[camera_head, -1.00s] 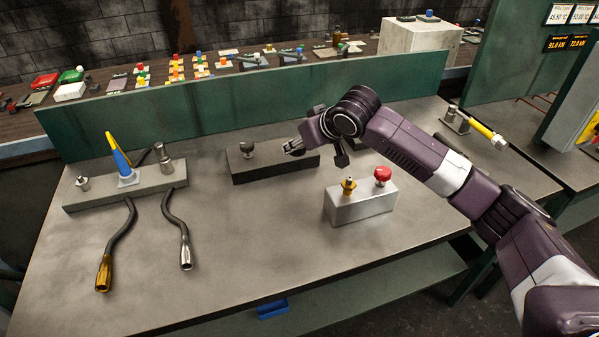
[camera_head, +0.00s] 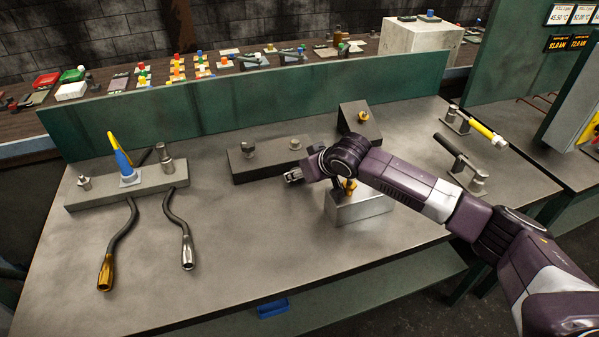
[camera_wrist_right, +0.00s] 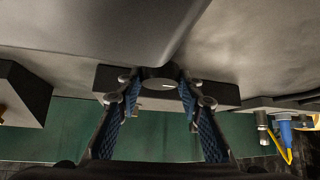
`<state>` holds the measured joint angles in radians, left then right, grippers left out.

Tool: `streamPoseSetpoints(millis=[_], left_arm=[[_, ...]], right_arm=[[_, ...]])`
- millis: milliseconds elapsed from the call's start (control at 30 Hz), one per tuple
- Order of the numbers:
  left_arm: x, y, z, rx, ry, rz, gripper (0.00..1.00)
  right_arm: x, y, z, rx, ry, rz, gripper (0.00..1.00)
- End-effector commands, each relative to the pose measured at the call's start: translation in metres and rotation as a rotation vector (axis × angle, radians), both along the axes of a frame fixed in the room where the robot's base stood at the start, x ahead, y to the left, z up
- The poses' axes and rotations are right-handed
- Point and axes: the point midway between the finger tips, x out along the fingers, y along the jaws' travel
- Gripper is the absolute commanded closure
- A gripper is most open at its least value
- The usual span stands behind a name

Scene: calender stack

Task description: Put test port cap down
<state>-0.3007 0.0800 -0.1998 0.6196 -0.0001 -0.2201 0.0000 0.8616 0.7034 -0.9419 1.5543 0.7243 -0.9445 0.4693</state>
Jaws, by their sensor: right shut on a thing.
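My right gripper (camera_head: 291,177) is just in front of the long dark block (camera_head: 262,168) on the bench. In the right wrist view the gripper (camera_wrist_right: 161,84) has its two blue-padded fingers on either side of a dark round piece (camera_wrist_right: 159,77), which I take as the test port cap, shut on it. The dark block (camera_wrist_right: 222,94) lies behind it there. In the head view the cap is too small to make out. My left gripper is not in view.
A silver block (camera_head: 352,210) with a brass fitting (camera_head: 350,186) stands under my right forearm. A wedge block (camera_head: 352,127) stands behind. The bench's front middle is clear.

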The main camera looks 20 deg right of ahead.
Motion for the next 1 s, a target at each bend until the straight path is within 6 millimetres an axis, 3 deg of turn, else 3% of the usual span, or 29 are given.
streamPoseSetpoints(millis=[433, 467, 600, 1000], left_arm=[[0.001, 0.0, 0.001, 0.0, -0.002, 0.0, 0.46], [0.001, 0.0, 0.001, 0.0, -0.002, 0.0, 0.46], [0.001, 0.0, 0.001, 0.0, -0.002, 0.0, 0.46], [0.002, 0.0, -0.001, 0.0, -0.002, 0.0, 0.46]], right_arm=[[-0.002, 0.0, -0.016, -0.002, 0.009, 0.0, 0.89], [-0.003, 0.0, -0.017, -0.002, 0.01, 0.001, 0.64], [-0.004, 0.0, -0.019, -0.003, 0.014, 0.001, 0.49], [-0.003, 0.0, -0.012, -0.004, 0.013, 0.0, 0.49]])
